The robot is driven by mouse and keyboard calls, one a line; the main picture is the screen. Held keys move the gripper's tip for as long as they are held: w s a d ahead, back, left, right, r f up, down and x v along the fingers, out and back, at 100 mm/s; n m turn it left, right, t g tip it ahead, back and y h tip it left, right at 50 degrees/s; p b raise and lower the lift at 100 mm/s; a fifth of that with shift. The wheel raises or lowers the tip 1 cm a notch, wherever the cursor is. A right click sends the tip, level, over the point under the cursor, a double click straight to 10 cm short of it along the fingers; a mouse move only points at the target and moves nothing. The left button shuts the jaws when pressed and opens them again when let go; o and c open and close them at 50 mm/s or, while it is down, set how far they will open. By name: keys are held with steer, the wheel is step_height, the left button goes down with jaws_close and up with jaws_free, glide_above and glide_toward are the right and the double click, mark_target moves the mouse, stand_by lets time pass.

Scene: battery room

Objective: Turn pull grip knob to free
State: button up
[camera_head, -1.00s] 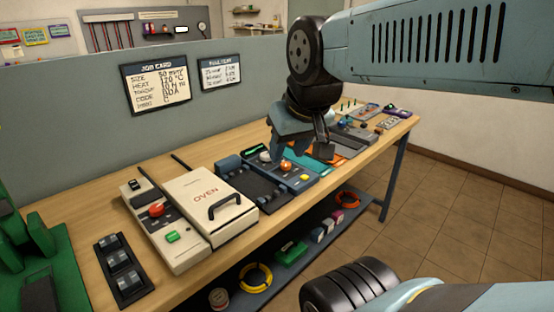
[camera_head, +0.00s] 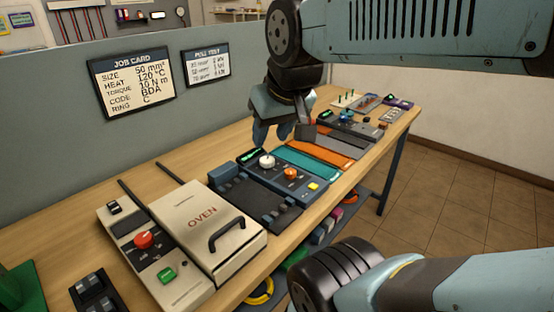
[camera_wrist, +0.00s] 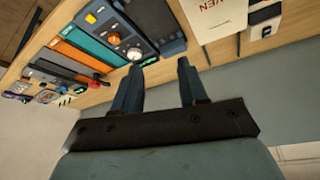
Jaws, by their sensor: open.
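A blue panel (camera_head: 306,185) on the bench carries a white knob (camera_head: 267,161), an orange knob (camera_head: 291,173) and a yellow button (camera_head: 314,186). Its markings are too small to read, so I cannot tell which knob is the pull grip knob or its setting. My gripper (camera_head: 285,138) is open and empty, above and behind the panel, apart from both knobs. Its two fingers also show spread in the wrist view (camera_wrist: 157,72).
A cream oven (camera_head: 205,225) with a black handle and a control box with a red knob (camera_head: 144,239) stand on the left. Teal (camera_head: 308,165) and orange (camera_head: 325,146) strips lie right of the panel. A grey partition (camera_head: 60,130) runs behind the bench.

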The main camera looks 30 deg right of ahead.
steer(key=shift+w+a, duration=0.1)
steer(key=shift+o, duration=0.2)
steer(key=shift+o, duration=1.5)
steer(key=shift+w+m, duration=0.25)
steer(key=shift+m, duration=0.05)
steer(key=shift+o, duration=0.3)
steer(key=w+d+f+m+g+y, duration=0.1)
steer(key=w+d+m+g, duration=0.1)
steer(key=w+d+m, duration=0.2)
steer(key=shift+w+f+m, duration=0.35)
steer(key=shift+w+m, duration=0.3)
steer(key=shift+m, duration=0.35)
steer(key=m+g+y, duration=0.2)
steer(key=m+y, duration=0.1)
steer(key=m, duration=1.3)
glide_toward(290, 171)
steer(key=x, duration=0.8)
steer(key=shift+w+f, duration=0.1)
steer(key=shift+f, duration=0.2)
